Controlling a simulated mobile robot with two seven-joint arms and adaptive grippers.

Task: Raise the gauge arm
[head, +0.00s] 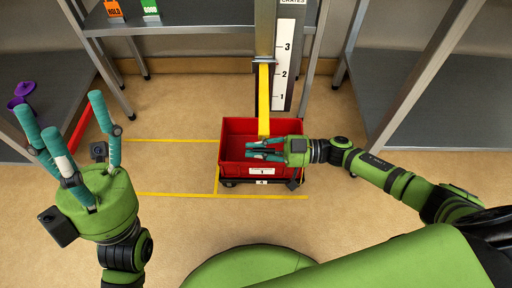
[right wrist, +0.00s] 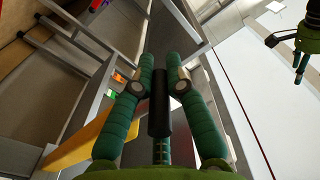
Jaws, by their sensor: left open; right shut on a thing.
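The yellow gauge arm (head: 264,100) reaches from a dark bracket (head: 264,62) on the metal post out over the red crate (head: 231,130). The bracket is beside the scale board (head: 285,65), between its marks 2 and 3. My right gripper (head: 262,149) is over the crate at the arm's near end, shut on a black grip (right wrist: 158,105). A yellow bar (right wrist: 80,148) shows at lower left in the right wrist view; its join to the grip is hidden. My left gripper (head: 62,118) is open and empty at the left.
The crate sits on a low dark dolly (head: 232,183) within yellow floor lines (head: 165,194). Grey shelves stand at the left, back and right (head: 455,100). A purple funnel-like item (head: 24,88) lies on the left shelf. Open floor lies between my left gripper and the crate.

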